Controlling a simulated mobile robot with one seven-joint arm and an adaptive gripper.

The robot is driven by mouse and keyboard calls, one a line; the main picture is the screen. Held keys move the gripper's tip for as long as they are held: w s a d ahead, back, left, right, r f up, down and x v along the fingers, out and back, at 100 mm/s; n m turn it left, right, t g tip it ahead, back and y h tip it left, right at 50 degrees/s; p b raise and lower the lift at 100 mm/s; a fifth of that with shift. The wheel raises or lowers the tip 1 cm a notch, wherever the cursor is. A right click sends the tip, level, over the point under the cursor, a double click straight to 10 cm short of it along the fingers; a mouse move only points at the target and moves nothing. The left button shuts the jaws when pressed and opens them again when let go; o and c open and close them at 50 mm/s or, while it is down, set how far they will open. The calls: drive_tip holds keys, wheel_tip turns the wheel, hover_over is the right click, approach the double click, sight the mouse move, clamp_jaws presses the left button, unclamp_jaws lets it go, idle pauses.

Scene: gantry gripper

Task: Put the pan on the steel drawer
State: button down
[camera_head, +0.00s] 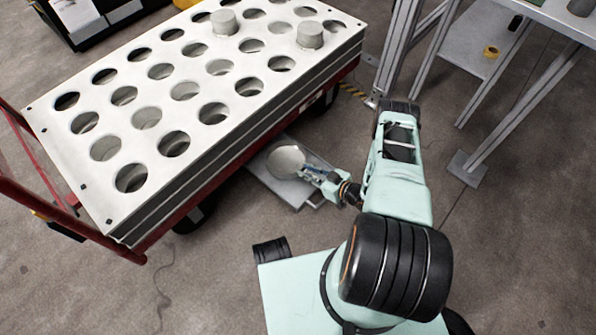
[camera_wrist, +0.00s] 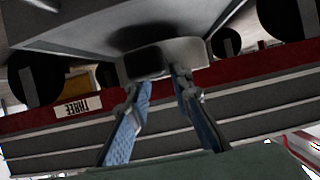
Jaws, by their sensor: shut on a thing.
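The pan (camera_head: 286,160) is a round, pale grey piece in the head view, over the steel drawer (camera_head: 309,203). The drawer is a flat grey metal surface low beside the red cart. My gripper (camera_head: 314,173) reaches in from the right and is shut on the pan's near side. In the wrist view, my gripper's blue fingers (camera_wrist: 157,88) close on a grey, rounded edge of the pan (camera_wrist: 188,52). A dark shadow lies beside the pan there on a grey surface. I cannot tell whether the pan touches the drawer or is held just above it.
A red cart (camera_head: 160,243) carries a thick white plate (camera_head: 112,207) with rows of round holes and two grey cylinders on it. A metal frame table (camera_head: 478,75) stands at the upper right. Open floor lies at the lower left.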

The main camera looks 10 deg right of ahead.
sight(302, 169)
drive_tip(key=shift+w+f, duration=0.1)
drive_tip(key=shift+f, duration=0.55)
drive_tip(key=x, duration=0.1)
drive_tip(key=b+x, duration=0.2)
drive_tip(key=x, duration=0.1)
drive_tip(key=shift+w+a+r, duration=0.1)
drive_tip(key=shift+a+r, duration=0.05)
drive_tip(key=shift+r, duration=0.2)
drive_tip(key=shift+f, duration=0.2)
drive_tip(key=shift+r, duration=0.1)
drive_tip(key=c, duration=1.7)
unclamp_jaws()
drive_tip(key=shift+c, duration=0.2)
